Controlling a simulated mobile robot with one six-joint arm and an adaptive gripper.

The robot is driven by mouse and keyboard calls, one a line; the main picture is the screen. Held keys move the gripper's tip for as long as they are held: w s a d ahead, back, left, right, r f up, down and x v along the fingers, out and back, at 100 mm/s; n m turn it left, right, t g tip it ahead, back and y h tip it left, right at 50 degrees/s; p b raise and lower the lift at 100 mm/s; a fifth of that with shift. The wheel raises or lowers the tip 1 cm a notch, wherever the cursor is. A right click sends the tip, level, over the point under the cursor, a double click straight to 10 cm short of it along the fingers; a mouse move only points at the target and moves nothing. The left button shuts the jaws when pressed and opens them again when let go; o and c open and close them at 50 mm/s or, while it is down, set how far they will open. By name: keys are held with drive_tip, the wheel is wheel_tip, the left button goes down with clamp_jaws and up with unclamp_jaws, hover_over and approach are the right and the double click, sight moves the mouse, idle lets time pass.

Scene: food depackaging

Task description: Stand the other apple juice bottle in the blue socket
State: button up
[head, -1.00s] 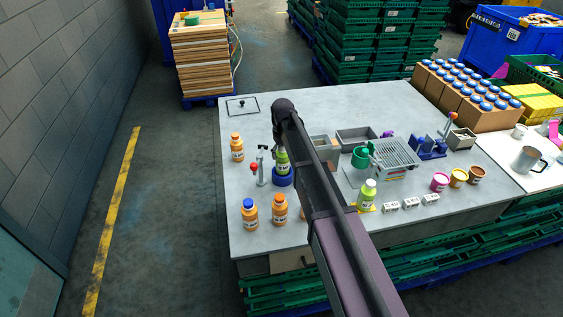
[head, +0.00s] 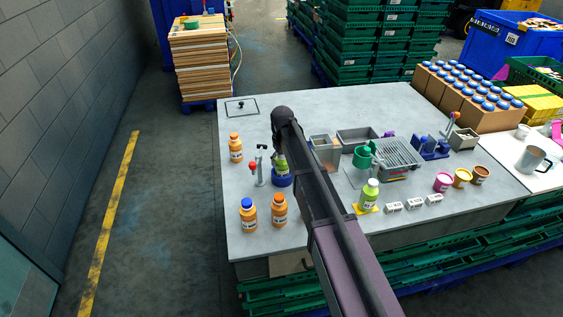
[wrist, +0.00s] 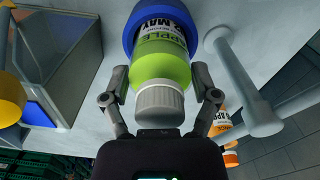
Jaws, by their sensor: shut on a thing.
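A green apple juice bottle (head: 281,164) with a grey cap stands upright in the blue socket (head: 281,181) at the left of the table. In the wrist view, the bottle (wrist: 161,65) has its lower end inside the blue ring of the socket (wrist: 131,33). My gripper (wrist: 162,88) is shut on the bottle, its two fingers on either side just below the cap. In the head view my arm hides part of the bottle and the gripper. Another green apple juice bottle (head: 369,193) stands on a yellow base (head: 366,209) near the front edge.
A grey post fixture with a red knob (head: 252,165) stands close left of the socket. Orange bottles stand at the back left (head: 235,147) and front left (head: 279,209), (head: 248,215). A clear bin (head: 322,150) is to the right. The back left table is mostly clear.

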drive_tip(key=shift+f, duration=0.1)
drive_tip(key=o, duration=1.1)
drive_tip(key=shift+o, duration=0.2)
wheel_tip(320, 180, up, 12)
drive_tip(key=p, duration=1.2)
